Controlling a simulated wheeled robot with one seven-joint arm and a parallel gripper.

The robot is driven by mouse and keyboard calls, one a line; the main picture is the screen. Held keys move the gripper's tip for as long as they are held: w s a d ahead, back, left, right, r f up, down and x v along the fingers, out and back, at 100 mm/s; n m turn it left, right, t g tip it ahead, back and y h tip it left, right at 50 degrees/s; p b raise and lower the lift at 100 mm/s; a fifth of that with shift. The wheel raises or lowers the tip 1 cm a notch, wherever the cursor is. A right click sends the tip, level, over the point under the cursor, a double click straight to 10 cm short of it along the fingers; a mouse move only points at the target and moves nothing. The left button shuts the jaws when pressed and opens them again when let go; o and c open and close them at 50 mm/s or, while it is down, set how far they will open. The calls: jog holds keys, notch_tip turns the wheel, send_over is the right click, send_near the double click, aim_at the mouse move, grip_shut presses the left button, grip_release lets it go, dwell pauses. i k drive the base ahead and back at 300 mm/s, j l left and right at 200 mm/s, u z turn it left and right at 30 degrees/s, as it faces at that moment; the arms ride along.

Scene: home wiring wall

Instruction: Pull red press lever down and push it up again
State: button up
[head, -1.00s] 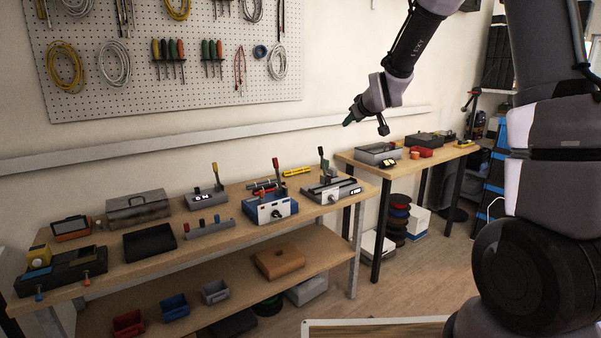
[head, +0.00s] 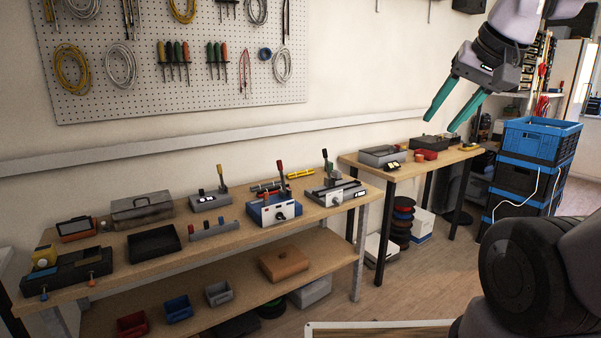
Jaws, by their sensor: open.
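A lever with a red tip (head: 280,166) stands upright on a blue and white press-like device (head: 268,211) on the left workbench. My gripper (head: 440,125) is at the upper right, with two teal fingers spread apart and empty. It is well to the right of the levers and appears above the right bench, touching nothing.
The left workbench (head: 165,262) also holds a grey toolbox (head: 142,208), a black tray (head: 154,244) and a switch block (head: 213,230). The right bench (head: 400,168) carries several boxes. Blue crates (head: 540,140) are stacked at the right. A pegboard (head: 200,95) hangs behind.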

aim_at(280, 167)
jog(key=i+j, duration=0.6)
jog(key=i+j+u, duration=0.15)
jog(key=i+j, duration=0.45)
jog(key=i, duration=0.1)
